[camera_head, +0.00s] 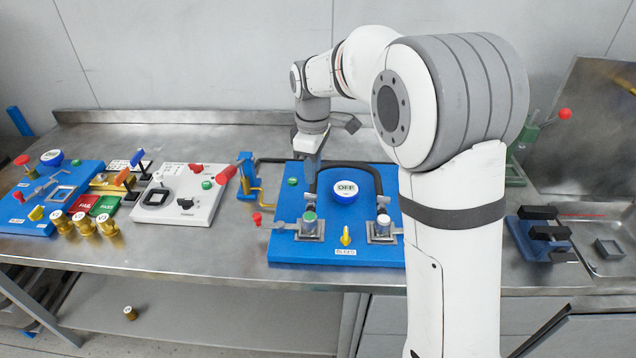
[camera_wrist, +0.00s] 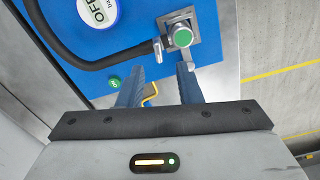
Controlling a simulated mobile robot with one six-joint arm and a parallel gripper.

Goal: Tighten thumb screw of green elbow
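The green elbow (camera_head: 309,218) shows as a green round cap on a metal fitting at the left front of the blue test panel (camera_head: 283,247). In the wrist view the green cap (camera_wrist: 183,38) sits on its grey metal block. A small silver piece (camera_wrist: 157,46) beside the cap may be the thumb screw; I cannot tell for certain. My gripper (camera_head: 312,180) points down over the panel behind the elbow. In the wrist view its two blue-grey fingers (camera_wrist: 160,74) are apart with nothing between them. The right fingertip appears close to the fitting; contact cannot be told.
A black hose (camera_head: 375,178) arches around the blue OFF knob (camera_head: 345,191). A yellow valve handle (camera_head: 346,235) and a second metal fitting (camera_head: 382,229) stand to the right. A red-tipped lever (camera_head: 257,218) extends left. Brass weights (camera_head: 84,224) stand farther left.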

